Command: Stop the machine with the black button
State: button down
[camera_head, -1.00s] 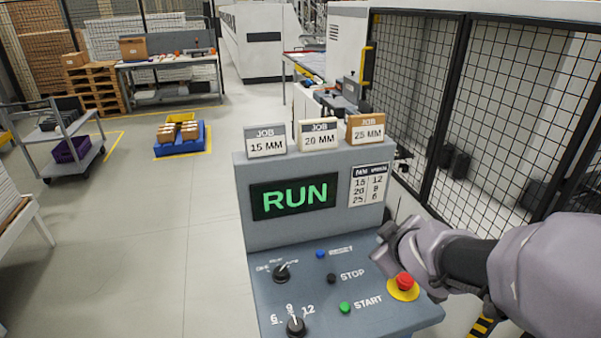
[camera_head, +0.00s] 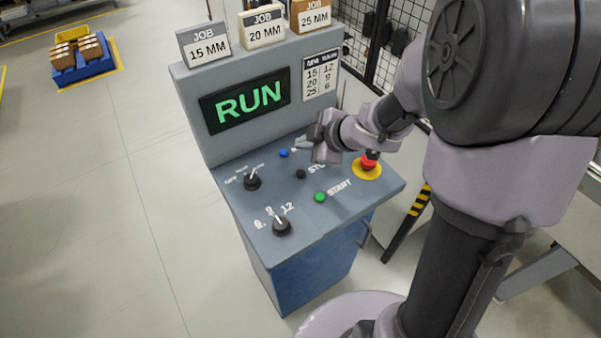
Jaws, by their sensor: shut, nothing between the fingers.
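The black STOP button (camera_head: 300,174) sits on the sloped top of the grey control console (camera_head: 240,210). The display (camera_head: 245,101) above it reads RUN in green. My gripper (camera_head: 304,146) is shut and empty, above the panel just behind the black button, near the blue button. A gap seems to lie between the fingertips and the panel; I cannot tell its height. The gripper covers part of the STOP label.
Around the black button are the blue button (camera_head: 283,153), the green START button (camera_head: 320,197), the red emergency stop (camera_head: 369,161) on its yellow base, and two rotary knobs (camera_head: 253,181) (camera_head: 282,226). Job cards (camera_head: 204,44) stand on the console top. Open floor lies left.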

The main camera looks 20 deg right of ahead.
jog(key=b, duration=0.7)
send_over(304, 175)
notch_tip(304, 175, down, 7)
jog(key=shift+f, duration=0.4)
dwell(1.1)
jog(key=shift+f, duration=0.45)
jog(key=shift+f+b, duration=0.45)
jog(key=shift+b, duration=0.05)
dwell(0.4)
dwell(0.3)
jog(key=shift+r+p, duration=0.95)
jog(key=shift+p, duration=0.1)
